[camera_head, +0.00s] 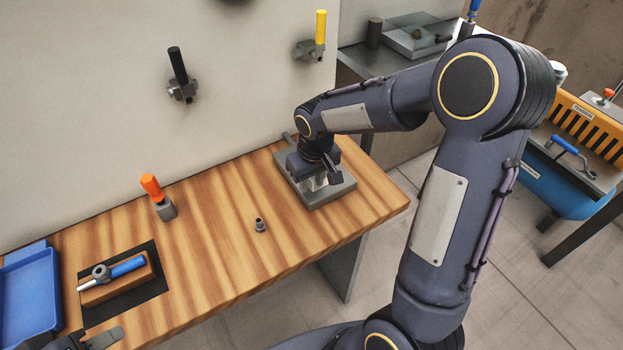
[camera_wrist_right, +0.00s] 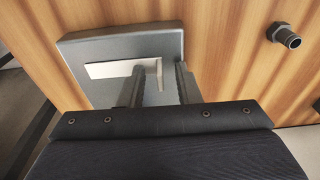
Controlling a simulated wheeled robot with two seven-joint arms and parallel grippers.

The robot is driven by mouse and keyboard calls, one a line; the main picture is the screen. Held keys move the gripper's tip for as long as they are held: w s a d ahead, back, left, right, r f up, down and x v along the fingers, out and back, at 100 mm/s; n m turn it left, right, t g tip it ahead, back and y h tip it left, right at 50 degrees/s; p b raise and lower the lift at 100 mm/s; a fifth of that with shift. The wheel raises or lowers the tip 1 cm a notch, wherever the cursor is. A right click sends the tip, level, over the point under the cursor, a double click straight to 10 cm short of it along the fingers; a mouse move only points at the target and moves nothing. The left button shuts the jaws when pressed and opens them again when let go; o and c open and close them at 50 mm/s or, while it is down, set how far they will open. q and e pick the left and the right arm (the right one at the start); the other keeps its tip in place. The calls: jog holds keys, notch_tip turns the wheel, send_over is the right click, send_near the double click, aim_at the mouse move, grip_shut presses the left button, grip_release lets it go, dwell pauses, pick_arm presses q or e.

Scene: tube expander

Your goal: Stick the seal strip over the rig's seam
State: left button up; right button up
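The rig (camera_head: 330,193) is a grey metal block at the right end of the wooden bench, and it fills the upper left of the right wrist view (camera_wrist_right: 80,48). A pale strip (camera_wrist_right: 108,70), which looks like the seal strip, lies across the rig's face with a thin upright tab at its right end. My right gripper (camera_head: 325,180) is down at the rig; in the wrist view its fingers (camera_wrist_right: 162,84) stand apart either side of the tab, with gaps. I cannot make out the seam. My left gripper (camera_head: 100,338) shows only partly at the bottom left.
A small dark fitting (camera_head: 260,225) stands mid-bench. An orange-handled tool (camera_head: 152,188) stands near the wall. A blue-handled tool (camera_head: 122,267) lies on a wooden block over a black mat (camera_head: 152,290). A blue tray (camera_head: 30,300) is at far left. The bench front is mostly clear.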

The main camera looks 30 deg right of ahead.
jog(key=shift+r, duration=0.1)
jog(key=r, duration=0.7)
jog(key=shift+s+r, duration=0.25)
jog(key=shift+s, duration=0.15)
